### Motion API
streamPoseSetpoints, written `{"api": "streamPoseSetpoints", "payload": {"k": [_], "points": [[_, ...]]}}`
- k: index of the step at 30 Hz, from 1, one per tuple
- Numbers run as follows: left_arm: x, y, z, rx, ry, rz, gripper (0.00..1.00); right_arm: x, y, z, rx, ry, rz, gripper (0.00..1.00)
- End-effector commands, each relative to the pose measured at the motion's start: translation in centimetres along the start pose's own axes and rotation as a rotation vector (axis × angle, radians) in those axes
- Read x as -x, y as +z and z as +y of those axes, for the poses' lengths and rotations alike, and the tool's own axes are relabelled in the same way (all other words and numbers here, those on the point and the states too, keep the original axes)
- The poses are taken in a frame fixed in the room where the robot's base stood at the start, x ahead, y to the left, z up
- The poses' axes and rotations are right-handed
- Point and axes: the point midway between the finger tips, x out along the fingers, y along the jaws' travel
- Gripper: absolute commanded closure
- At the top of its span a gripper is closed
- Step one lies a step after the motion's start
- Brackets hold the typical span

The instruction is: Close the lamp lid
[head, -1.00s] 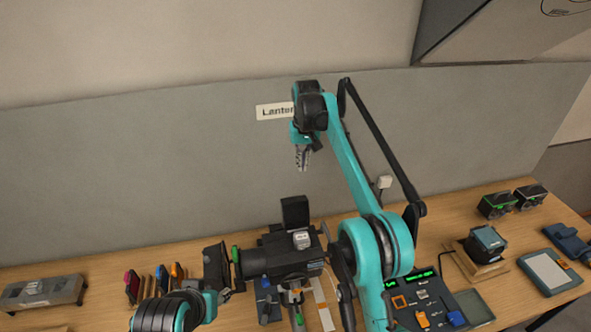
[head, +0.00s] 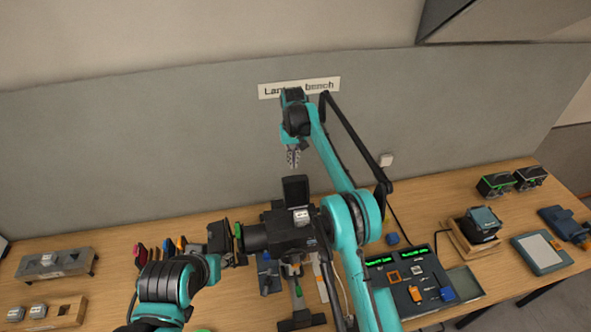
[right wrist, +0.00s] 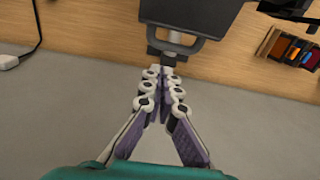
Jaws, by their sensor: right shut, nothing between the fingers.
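The black lamp (head: 288,236) stands on the bench with its lid (head: 296,191) raised upright at the back. The lid also shows as a dark panel with a grey handle-like loop at the top of the right wrist view (right wrist: 192,14). My right gripper (head: 293,163) is shut and empty, pointing down just above the lid's top edge in the head view. Its fingertips (right wrist: 163,73) appear close to the loop; I cannot tell whether they touch. My left gripper (head: 232,259) is low beside the lamp's front end, partly hidden, and its fingers are unclear.
A fader console (head: 408,282) with green displays lies right of the lamp. A wooden stand with a dark block (head: 482,226) and a tablet-like panel (head: 541,253) are farther right. Colored slides (head: 160,250) stand at left. The wall behind carries a sign (head: 325,87).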

Motion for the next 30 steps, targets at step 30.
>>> {"api": "streamPoseSetpoints", "payload": {"k": [30], "points": [[1.1, -0.8, 0.0, 0.0, 0.0, 0.0, 0.6, 0.1, 3.9, 0.0, 0.0, 0.0, 0.008, 1.0]]}}
